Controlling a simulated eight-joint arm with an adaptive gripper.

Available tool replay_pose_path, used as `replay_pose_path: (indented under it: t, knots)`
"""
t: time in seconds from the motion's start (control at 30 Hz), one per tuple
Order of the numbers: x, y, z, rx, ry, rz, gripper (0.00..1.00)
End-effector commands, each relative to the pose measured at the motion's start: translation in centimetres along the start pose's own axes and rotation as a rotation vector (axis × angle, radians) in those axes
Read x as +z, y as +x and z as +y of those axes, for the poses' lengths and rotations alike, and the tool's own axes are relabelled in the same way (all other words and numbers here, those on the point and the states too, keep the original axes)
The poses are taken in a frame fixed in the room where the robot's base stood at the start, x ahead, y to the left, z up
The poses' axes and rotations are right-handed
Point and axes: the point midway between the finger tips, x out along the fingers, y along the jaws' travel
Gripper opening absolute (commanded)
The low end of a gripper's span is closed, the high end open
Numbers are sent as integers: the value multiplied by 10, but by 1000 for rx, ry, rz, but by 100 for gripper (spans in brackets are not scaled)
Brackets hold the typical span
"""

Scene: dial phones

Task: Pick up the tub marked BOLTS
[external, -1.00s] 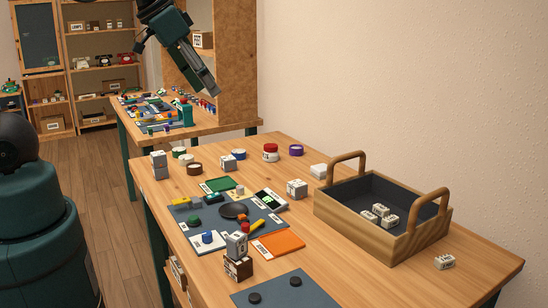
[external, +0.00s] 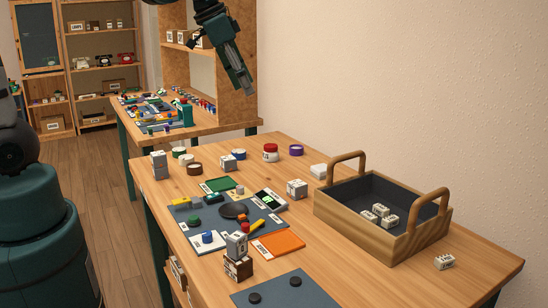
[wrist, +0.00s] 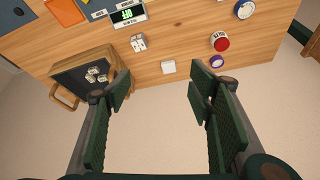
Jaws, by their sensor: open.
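Several small round tubs stand at the far end of the near table. In the external view they include a white tub with a red lid (external: 270,153), a purple one (external: 296,150) and a blue-banded one (external: 238,154). The red-lidded tub carries a label and also shows in the wrist view (wrist: 220,42), but I cannot read BOLTS for certain on any tub. My gripper (external: 248,91) is high above the table's far end. In the wrist view my gripper (wrist: 158,82) is open and empty, with the red-lidded tub beyond its right finger.
A wooden tray (external: 433,232) with upright handles holds several white blocks at the right. Grey labelled blocks (external: 297,188), coloured mats and a display device (external: 270,200) occupy the table. A wall runs along the right side. A wooden shelf panel (external: 240,50) stands behind my gripper.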

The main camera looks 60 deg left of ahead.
Motion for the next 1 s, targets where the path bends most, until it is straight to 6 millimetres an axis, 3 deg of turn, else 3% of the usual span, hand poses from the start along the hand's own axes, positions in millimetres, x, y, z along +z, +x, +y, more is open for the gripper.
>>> replay_pose_path:
  t: [0.53, 1.0]
  knots:
    - [-28, 71, -77, 62, 106, -33, 53]
    - [-33, 144, -146, 122, 199, -42, 53]
